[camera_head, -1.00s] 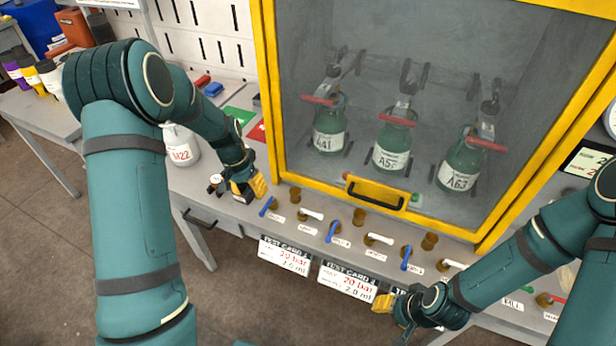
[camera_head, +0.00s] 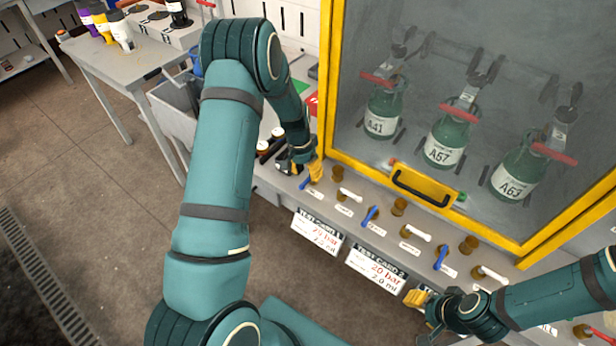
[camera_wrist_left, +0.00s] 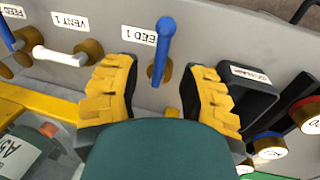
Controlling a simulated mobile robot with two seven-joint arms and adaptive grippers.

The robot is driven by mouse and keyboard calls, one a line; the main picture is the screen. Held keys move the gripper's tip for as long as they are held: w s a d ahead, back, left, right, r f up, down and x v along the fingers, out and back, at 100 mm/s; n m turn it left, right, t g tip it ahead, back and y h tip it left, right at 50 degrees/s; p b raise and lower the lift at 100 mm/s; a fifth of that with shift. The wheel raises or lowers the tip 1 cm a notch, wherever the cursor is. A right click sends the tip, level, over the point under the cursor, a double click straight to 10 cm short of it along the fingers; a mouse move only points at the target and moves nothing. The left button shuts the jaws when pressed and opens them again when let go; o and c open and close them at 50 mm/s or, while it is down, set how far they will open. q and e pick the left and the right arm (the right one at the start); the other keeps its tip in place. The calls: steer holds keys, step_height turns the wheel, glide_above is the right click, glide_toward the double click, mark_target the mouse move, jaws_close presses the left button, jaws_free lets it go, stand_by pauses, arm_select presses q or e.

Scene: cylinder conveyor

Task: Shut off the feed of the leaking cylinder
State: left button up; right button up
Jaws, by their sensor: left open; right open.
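No leak is visible. Blue levers (camera_head: 370,216) and white levers (camera_head: 416,233) alternate along the panel below. My left gripper (camera_head: 312,172) is open at the leftmost blue lever (camera_head: 305,183). In the left wrist view, this lever (camera_wrist_left: 162,50), labelled FEED 1, stands between the spread yellow fingers, with no clear contact. My right gripper (camera_head: 418,299) is open and empty in front of the panel, towards the right.
A yellow handle plate (camera_head: 425,186) sits on the window's lower frame. Test cards (camera_head: 376,268) hang from the panel front. A white VENT 1 lever (camera_wrist_left: 60,55) is beside FEED 1. Floor is clear at left.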

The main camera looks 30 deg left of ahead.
arm_select(q)
steer(key=shift+d+f, duration=0.2)
steer(key=shift+f, duration=0.7)
jaws_close()
